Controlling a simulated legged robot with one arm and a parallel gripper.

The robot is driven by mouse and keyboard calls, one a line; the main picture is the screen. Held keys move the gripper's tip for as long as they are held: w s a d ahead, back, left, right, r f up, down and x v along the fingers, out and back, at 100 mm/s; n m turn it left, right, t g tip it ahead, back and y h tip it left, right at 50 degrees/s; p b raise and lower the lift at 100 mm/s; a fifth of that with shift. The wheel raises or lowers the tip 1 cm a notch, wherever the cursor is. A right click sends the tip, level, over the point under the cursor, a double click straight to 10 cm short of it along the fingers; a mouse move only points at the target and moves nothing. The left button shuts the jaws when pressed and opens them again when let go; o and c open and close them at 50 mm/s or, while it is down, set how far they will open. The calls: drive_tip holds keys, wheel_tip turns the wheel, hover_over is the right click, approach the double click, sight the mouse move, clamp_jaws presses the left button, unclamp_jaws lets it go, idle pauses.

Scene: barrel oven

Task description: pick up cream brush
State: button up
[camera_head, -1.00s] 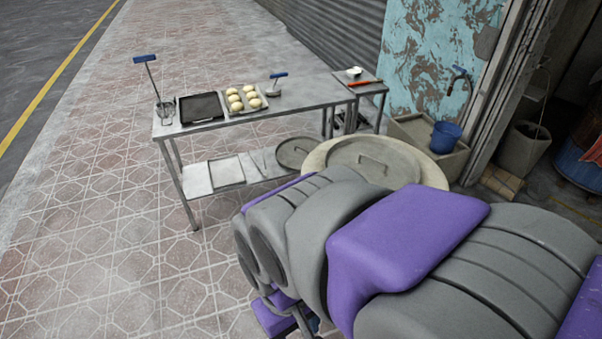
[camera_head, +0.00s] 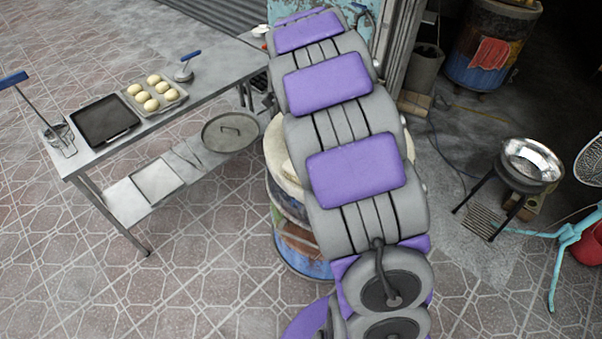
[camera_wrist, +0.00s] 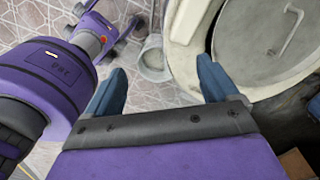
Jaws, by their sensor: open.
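I cannot clearly make out a cream brush in the current views. The small side table with a white bowl (camera_head: 260,31) is mostly hidden behind my arm in the head view; a red-handled tool seen there earlier does not show now. Two blue-handled tools show: one stands in a wire holder (camera_head: 60,137) at the table's left end, the other (camera_head: 186,68) is on the table near the buns. My gripper (camera_wrist: 162,85) is open and empty in the wrist view, above the floor and beside the barrel oven (camera_wrist: 183,50). It cannot be made out in the head view.
The metal table (camera_head: 215,82) holds a dark tray (camera_head: 105,121) and a tray of buns (camera_head: 155,95); a round lid (camera_head: 231,131) lies on its lower shelf. A metal bowl on a stand (camera_head: 532,160) is at right. The left floor is clear.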

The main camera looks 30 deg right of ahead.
drive_tip(key=w+d+f+m, duration=0.4)
drive_tip(key=w+f+m, duration=0.1)
drive_tip(key=w, duration=0.2)
drive_tip(key=shift+m, duration=0.4)
drive_tip(key=f+b, duration=0.1)
drive_tip(key=f, duration=0.7)
drive_tip(key=f+b, duration=0.1)
drive_tip(key=f, duration=0.3)
drive_tip(key=shift+a+b, duration=0.25)
drive_tip(key=shift+b, duration=0.05)
drive_tip(key=shift+a+f, duration=0.35)
drive_tip(key=shift+a, duration=0.1)
drive_tip(key=shift+a+f, duration=0.1)
drive_tip(key=shift+f, duration=0.2)
drive_tip(key=f+b, duration=0.1)
drive_tip(key=f, duration=0.1)
drive_tip(key=d+f+b, duration=0.1)
drive_tip(key=f, duration=0.1)
drive_tip(key=shift+s+d+f, duration=0.15)
drive_tip(key=shift+d+f, duration=0.05)
drive_tip(key=shift+f, duration=0.05)
drive_tip(key=shift+a+r, duration=0.1)
drive_tip(key=shift+a, duration=0.2)
drive_tip(key=shift+c, duration=1)
drive_tip(key=shift+a, duration=0.15)
drive_tip(key=c, duration=0.3)
drive_tip(key=shift+d, duration=0.25)
drive_tip(key=c, duration=0.7)
